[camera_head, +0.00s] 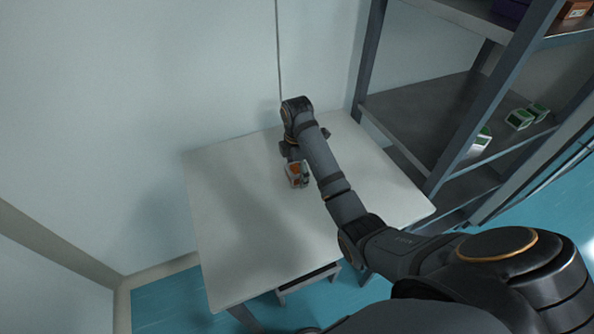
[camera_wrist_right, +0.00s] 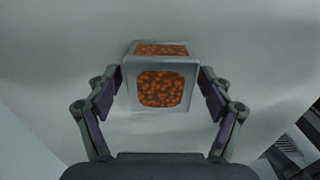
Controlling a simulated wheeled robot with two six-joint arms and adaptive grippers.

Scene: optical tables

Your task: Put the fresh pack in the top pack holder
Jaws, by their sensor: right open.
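A light-framed pack with orange speckled windows (camera_head: 293,169) is on the white table, near the wrist of my right arm. In the right wrist view the orange pack (camera_wrist_right: 160,88) sits between the two fingers of my right gripper (camera_wrist_right: 160,95). The fingers are open, one on each side of the pack; I cannot tell whether they touch it. In the head view my right gripper (camera_head: 298,172) is partly hidden by its wrist. My left gripper is not in view. I cannot pick out a top pack holder in these views.
The white table (camera_head: 240,210) is otherwise clear. A grey shelf unit (camera_head: 425,110) stands at the right, with green and white packs (camera_head: 519,119) on a shelf and an orange-brown box (camera_head: 575,9) higher up. A pale wall (camera_head: 150,90) rises behind the table.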

